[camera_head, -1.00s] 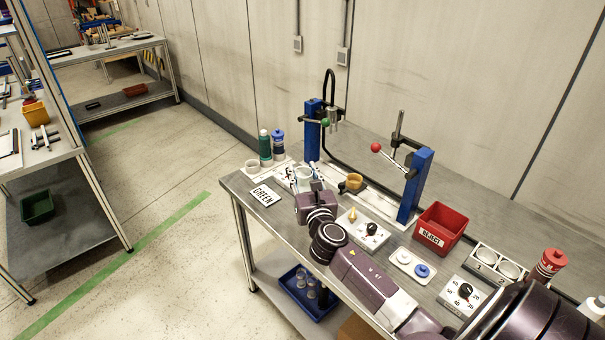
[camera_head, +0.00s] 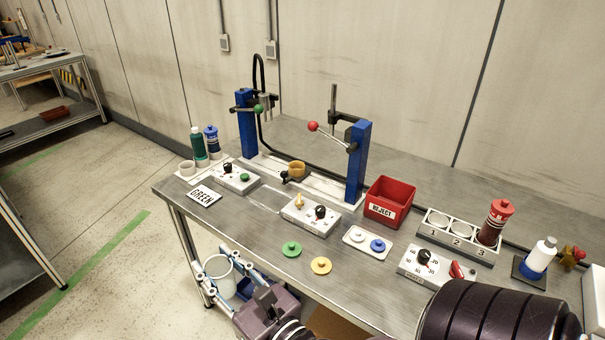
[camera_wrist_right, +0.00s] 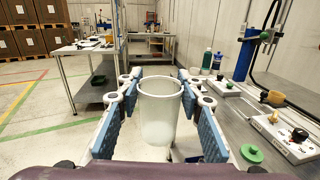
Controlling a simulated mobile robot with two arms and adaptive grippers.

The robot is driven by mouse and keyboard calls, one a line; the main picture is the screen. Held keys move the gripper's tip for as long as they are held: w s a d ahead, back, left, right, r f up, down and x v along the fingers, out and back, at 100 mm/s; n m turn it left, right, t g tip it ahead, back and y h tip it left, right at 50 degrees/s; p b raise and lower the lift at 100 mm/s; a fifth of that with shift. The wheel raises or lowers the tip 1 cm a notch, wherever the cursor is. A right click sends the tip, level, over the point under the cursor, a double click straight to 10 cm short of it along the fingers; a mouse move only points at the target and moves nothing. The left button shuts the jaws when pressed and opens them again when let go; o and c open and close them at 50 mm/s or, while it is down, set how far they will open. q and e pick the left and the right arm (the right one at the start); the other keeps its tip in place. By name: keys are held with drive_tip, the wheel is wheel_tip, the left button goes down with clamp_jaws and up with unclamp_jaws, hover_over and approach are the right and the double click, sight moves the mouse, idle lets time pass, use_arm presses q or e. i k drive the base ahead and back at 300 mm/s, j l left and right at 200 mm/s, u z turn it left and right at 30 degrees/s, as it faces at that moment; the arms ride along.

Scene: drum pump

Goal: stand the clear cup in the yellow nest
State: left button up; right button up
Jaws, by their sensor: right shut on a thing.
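The clear cup (camera_head: 221,277) is a whitish, see-through tumbler, upright with its open rim on top. My right gripper (camera_head: 219,279) is shut on it, with a finger on each side. Gripper and cup are off the table's front left edge, over the floor. The right wrist view shows the cup (camera_wrist_right: 160,110) between the blue finger pads. The yellow nest (camera_head: 297,168) is a small ring on a dark holder between two blue posts, at the back of the table. It looks empty and stands apart from the cup, farther back and to the right. My left gripper is not in view.
On the table (camera_head: 252,262) are a green disc (camera_head: 291,249), a yellow disc (camera_head: 321,265), control boxes (camera_head: 311,216) and a red reject bin (camera_head: 390,202). Green and blue bottles (camera_head: 198,146) stand at the left end. The blue posts (camera_head: 358,162) carry levers.

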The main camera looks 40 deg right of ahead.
sight(297, 172)
drive_tip(key=i+j+z, duration=0.2)
drive_tip(key=z, duration=0.3)
drive_tip(key=i+j+z, duration=0.25)
drive_tip(key=z, duration=0.2)
drive_tip(key=i+j+z, duration=0.15)
drive_tip(key=j+z, duration=0.35)
drive_tip(key=i+j, duration=0.15)
drive_tip(key=j, duration=0.25)
drive_tip(key=i+j+z, duration=0.1)
drive_tip(key=j, duration=0.25)
drive_tip(key=i+j, duration=0.25)
drive_tip(key=j, duration=0.15)
drive_tip(key=i+j+z, duration=0.1)
drive_tip(key=j, duration=0.3)
drive_tip(key=i+l, duration=0.1)
drive_tip(key=i, duration=0.25)
